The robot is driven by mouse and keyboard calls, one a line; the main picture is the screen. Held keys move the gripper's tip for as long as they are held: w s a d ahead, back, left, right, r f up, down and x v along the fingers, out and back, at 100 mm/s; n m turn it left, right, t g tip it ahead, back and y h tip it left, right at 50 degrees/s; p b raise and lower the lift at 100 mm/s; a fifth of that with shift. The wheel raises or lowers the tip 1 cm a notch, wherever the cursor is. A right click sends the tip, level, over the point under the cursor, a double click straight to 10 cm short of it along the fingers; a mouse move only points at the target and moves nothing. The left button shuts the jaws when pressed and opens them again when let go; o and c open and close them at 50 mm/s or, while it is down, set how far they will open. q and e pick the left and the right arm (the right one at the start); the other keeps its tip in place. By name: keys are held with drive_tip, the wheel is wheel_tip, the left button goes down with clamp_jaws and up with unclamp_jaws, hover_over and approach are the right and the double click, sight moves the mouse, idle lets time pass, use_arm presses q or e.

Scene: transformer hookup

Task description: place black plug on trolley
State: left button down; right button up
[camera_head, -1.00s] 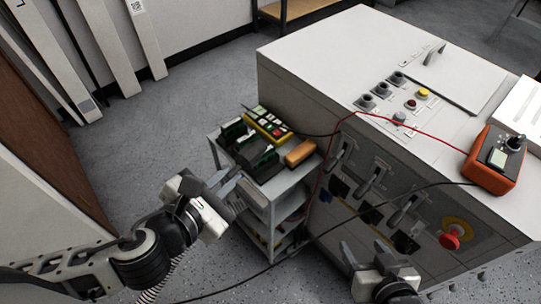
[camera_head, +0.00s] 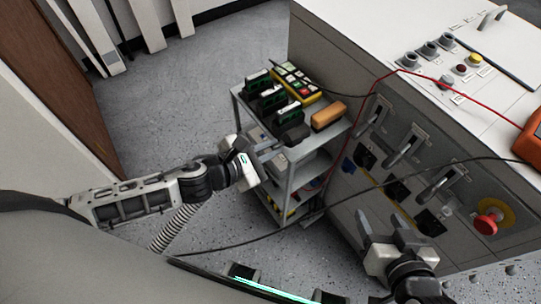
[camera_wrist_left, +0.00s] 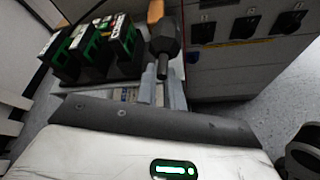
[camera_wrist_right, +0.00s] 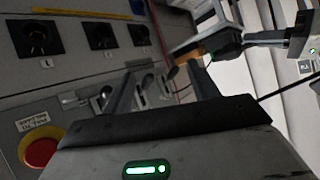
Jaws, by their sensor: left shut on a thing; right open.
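The grey trolley (camera_head: 322,141) stands beside the large cabinet, with its top shelf in view. My left gripper (camera_head: 272,142) is at the trolley's near edge, shut on the black plug (camera_head: 293,135). The plug also shows in the left wrist view (camera_wrist_left: 163,40), at the fingertips, with its narrow end towards the gripper. I cannot tell whether the plug touches the trolley top. My right gripper (camera_head: 380,222) is open and empty in front of the cabinet's lower panel; its spread fingers also show in the right wrist view (camera_wrist_right: 160,88).
Several green-and-black blocks (camera_head: 268,92), a yellow device (camera_head: 296,82) and an orange-brown object (camera_head: 328,115) occupy the trolley top. The cabinet (camera_head: 335,50) carries levers, sockets and a red button (camera_head: 488,222). A black cable (camera_head: 290,232) and a red cable (camera_head: 372,90) cross the scene.

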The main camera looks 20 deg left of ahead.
use_arm(q)
drive_tip(key=shift+w+a+f+b, duration=0.1)
drive_tip(key=shift+w+f+b, duration=0.15)
drive_tip(key=shift+f, duration=0.5)
drive_tip(key=shift+w+d+f+b, duration=0.1)
drive_tip(key=shift+w+f+b, duration=0.1)
drive_tip(key=shift+f, duration=0.55)
drive_tip(key=shift+w+a+f+b, duration=0.1)
drive_tip(key=shift+w+f+b, duration=0.15)
drive_tip(key=shift+f, duration=0.5)
drive_tip(key=c, duration=1.5)
unclamp_jaws()
drive_tip(key=shift+f, duration=0.15)
